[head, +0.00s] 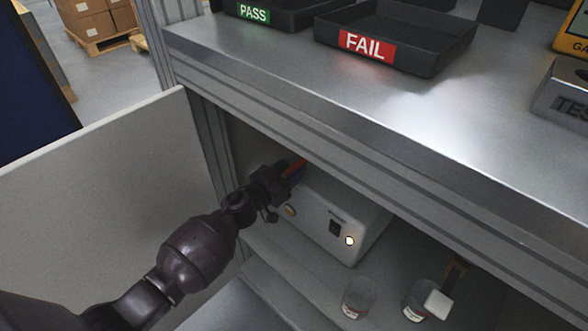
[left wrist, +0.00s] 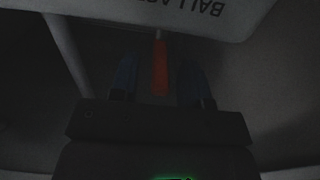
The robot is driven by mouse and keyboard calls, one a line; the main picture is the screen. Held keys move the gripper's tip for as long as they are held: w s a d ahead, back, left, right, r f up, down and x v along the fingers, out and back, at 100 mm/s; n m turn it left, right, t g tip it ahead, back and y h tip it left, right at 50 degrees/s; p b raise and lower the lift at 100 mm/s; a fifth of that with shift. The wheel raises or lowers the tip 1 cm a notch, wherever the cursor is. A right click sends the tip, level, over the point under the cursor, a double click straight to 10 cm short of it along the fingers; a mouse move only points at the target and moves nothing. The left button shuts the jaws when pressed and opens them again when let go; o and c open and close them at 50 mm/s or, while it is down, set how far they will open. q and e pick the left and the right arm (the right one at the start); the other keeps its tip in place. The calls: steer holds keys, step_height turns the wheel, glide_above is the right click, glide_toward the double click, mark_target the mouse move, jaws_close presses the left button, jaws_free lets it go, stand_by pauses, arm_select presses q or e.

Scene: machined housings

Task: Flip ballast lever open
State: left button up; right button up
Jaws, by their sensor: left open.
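The ballast box (head: 325,215) is a pale housing on the shelf under the bench, with a dark switch and a lit round button on its front. In the left wrist view the box (left wrist: 120,10) shows upside-down lettering, partly cut off. The ballast lever is a red-orange bar, seen at the box's far left in the head view (head: 297,166), partly hidden by my gripper. My left gripper (head: 285,175) is open, with dark blue fingers. In the left wrist view the lever (left wrist: 160,65) stands between the two spread fingers of the gripper (left wrist: 158,88), with gaps on both sides. My right gripper is out of view.
The bench top (head: 230,60) overhangs the box closely. An open cabinet door (head: 90,180) is at the left. Two clear jars (head: 358,298) (head: 415,298) stand on the shelf at the front right. The FAIL tray (head: 400,35) is on the bench.

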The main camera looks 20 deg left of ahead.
arm_select(q)
steer(key=shift+x, duration=0.85)
jaws_close()
